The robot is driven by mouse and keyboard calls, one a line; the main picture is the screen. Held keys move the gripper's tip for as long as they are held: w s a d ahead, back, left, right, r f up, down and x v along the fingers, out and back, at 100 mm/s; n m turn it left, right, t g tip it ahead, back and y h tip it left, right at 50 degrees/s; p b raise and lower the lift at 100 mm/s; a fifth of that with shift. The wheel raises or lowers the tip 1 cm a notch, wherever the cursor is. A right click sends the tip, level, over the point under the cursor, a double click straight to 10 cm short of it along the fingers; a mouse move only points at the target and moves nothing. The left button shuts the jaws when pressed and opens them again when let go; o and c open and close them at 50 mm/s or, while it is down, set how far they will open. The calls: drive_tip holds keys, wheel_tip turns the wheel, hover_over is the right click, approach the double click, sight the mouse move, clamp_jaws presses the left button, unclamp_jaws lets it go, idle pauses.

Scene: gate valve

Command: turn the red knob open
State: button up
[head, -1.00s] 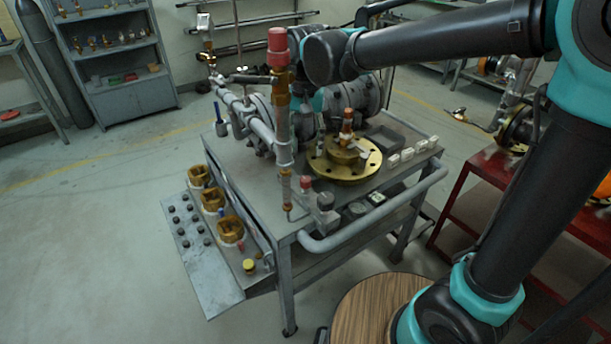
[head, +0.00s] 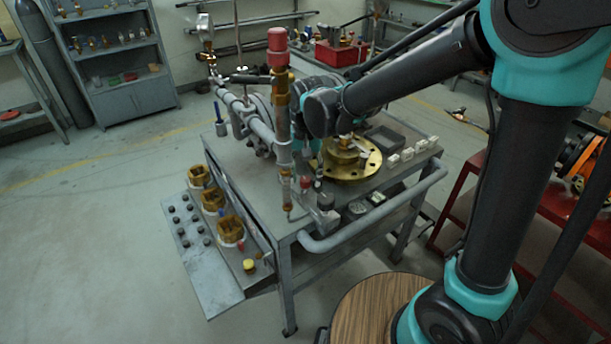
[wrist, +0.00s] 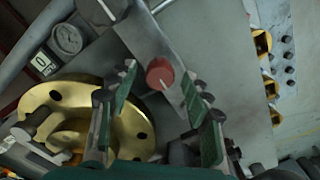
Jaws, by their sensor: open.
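The small red knob (head: 305,183) sits on the near side of the cart, at the foot of the tall pipe. My gripper (wrist: 158,92) is open, with a green-padded finger on each side of the view. The knob appears between the fingertips and looks to lie beyond them; the gap in depth is hard to tell. In the head view my wrist hangs over the cart behind the pipe, and the fingers are mostly hidden.
A tall pipe with a large red cap (head: 278,42) stands beside my wrist. A brass flange (head: 352,165) is close by, also in the wrist view (wrist: 130,130). A grey handrail (head: 385,215) runs along the cart's front. A gauge (wrist: 68,38) lies left of the knob.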

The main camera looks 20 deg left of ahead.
clamp_jaws()
drive_tip(key=shift+n, duration=0.4)
drive_tip(key=n, duration=1.3)
drive_tip(key=shift+n, duration=1.9)
